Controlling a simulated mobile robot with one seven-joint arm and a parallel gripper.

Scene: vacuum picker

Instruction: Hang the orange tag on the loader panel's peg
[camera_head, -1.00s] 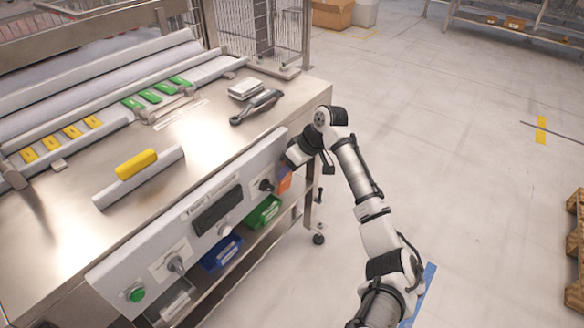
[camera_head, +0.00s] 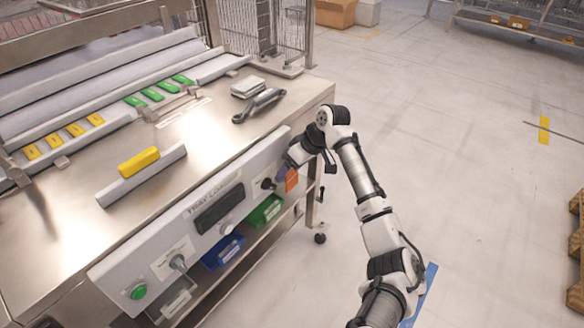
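The orange tag (camera_head: 292,180) shows as a small upright patch at the right end of the loader panel (camera_head: 150,262), just below my gripper (camera_head: 288,163). A small purple patch (camera_head: 282,173) shows beside the tag's upper left. My gripper is at the panel's right end, seen from above and behind. Its fingertips are too small and dark to tell open from shut, or whether they touch the tag. I cannot make out the peg, or whether the tag hangs on it.
The panel carries a black knob (camera_head: 267,184), a dark display (camera_head: 220,207), a lever switch (camera_head: 178,262) and a green button (camera_head: 138,291). Blue (camera_head: 222,251) and green (camera_head: 265,212) bins sit below. A yellow block (camera_head: 138,161) and a dark-handled tool (camera_head: 259,105) lie on the bench.

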